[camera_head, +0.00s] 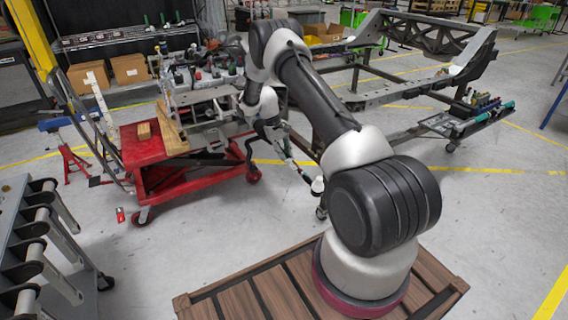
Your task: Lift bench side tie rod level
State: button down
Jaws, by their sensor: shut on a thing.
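My gripper (279,145) is at the end of my arm, near the middle of the view, in front of the bench and right of the red cart. It is small in the picture and partly hidden by the arm, and it is shut on a slim tie rod (301,173). The rod slopes down to the right, with a greenish section and a white piece near its lower right end (318,186). Its other end is hard to make out near the gripper. I cannot tell whether the rod touches anything below it.
A red lift cart (165,150) with wood blocks stands left of the gripper. A cluttered bench (205,92) is behind it. The grey chassis frame (400,88) stands behind and right. A rack (45,245) is at front left. Open floor (480,205) lies at right.

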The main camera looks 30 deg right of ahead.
jog(key=shift+w+r+g, duration=0.1)
jog(key=shift+r+g, duration=0.5)
jog(key=shift+r, duration=0.8)
jog(key=c, duration=1.4)
grip_release()
jog(key=shift+c, duration=0.2)
jog(key=v, duration=1.2)
jog(key=shift+f, duration=0.1)
